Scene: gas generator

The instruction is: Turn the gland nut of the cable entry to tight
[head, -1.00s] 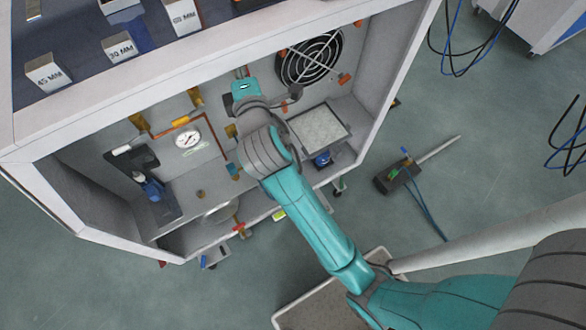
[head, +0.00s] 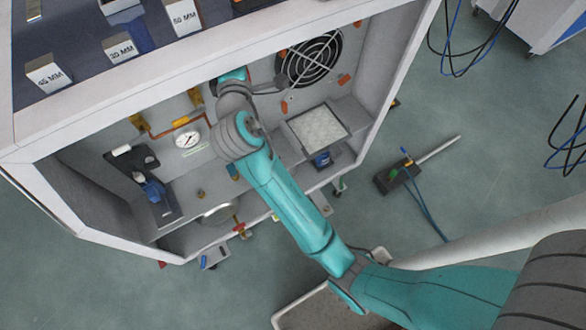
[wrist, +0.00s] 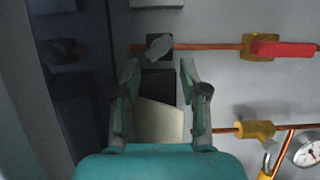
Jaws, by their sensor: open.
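My gripper (wrist: 159,75) is open in the wrist view, its two fingers pointing at the back wall of the cabinet. Between the fingers are a black block (wrist: 160,85) and a pale beige surface (wrist: 160,121); I cannot tell whether a finger touches either. Just beyond the fingertips a grey angled piece (wrist: 158,47) sits on a dark mount on a copper pipe. I cannot clearly identify the cable entry or its gland nut. In the head view my gripper is hidden behind the cabinet's top edge.
A red-handled valve (wrist: 283,49) and a brass fitting (wrist: 255,129) lie to the right, with a gauge (head: 187,139) nearby. A dark wall (wrist: 65,90) stands close at left. The cabinet (head: 290,60) also holds a fan (head: 309,59) and a pale square panel (head: 318,126).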

